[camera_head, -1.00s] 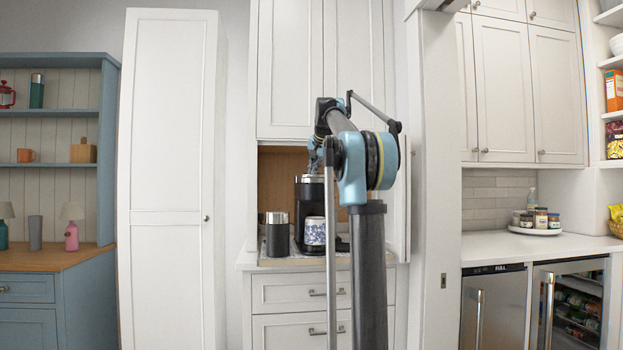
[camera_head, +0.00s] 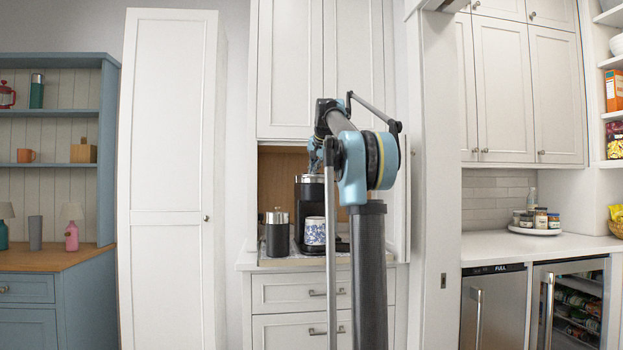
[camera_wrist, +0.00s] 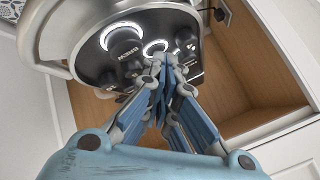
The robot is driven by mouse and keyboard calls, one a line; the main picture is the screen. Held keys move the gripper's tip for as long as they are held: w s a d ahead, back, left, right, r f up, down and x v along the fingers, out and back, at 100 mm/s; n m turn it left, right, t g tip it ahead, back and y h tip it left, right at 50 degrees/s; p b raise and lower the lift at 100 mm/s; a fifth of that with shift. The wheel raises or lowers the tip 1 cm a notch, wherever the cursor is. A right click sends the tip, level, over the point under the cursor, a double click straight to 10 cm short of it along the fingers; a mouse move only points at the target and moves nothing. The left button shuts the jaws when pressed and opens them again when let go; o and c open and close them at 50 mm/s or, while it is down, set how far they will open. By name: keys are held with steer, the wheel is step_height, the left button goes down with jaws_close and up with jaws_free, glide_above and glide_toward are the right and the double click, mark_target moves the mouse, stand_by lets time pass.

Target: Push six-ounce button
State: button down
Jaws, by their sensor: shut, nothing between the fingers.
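The coffee machine (camera_head: 309,190) is black with a silver top and stands in the cabinet nook. In the wrist view its dark round top panel (camera_wrist: 97,62) has a large lit ring (camera_wrist: 122,36), a smaller lit ring (camera_wrist: 155,47) and small dark buttons or knobs. The labels are too small to tell which is the six-ounce button. My gripper (camera_wrist: 167,64) is shut and empty, with its blue fingertips over the panel near the smaller ring. The fingers cover part of the panel, and I cannot tell whether they touch it.
A blue and white patterned mug (camera_head: 315,231) stands at the machine's front. A dark canister (camera_head: 277,238) stands to its left. The nook's wooden walls (camera_wrist: 240,75) are close around the machine. A tall white cabinet (camera_head: 168,190) is on the left.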

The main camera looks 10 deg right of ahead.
steer(key=shift+r, duration=1.2)
steer(key=shift+r, duration=2.55)
steer(key=shift+a, duration=0.1)
steer(key=s+a+f+n+g+y, duration=0.1)
steer(key=s+a+f, duration=0.3)
steer(key=s+f, duration=0.25)
steer(key=s+a+f+n+g, duration=0.1)
steer(key=s+a+f+g, duration=0.1)
steer(key=s+a+f, duration=0.4)
steer(key=s+d+f+n+g, duration=0.1)
steer(key=s+d+f+n, duration=0.1)
steer(key=s+f, duration=1.2)
steer(key=s+d+f+n+g+h, duration=0.1)
steer(key=s+d+f, duration=0.3)
steer(key=s+f, duration=1.1)
steer(key=s+d+f+n+g+h, duration=0.1)
steer(key=s+d+f+n+g, duration=0.1)
steer(key=s+f, duration=1.3)
step_height(320, 180, down, 8)
steer(key=shift+d+r+n, duration=0.25)
steer(key=shift+d+n, duration=0.25)
steer(key=shift+d, duration=0.1)
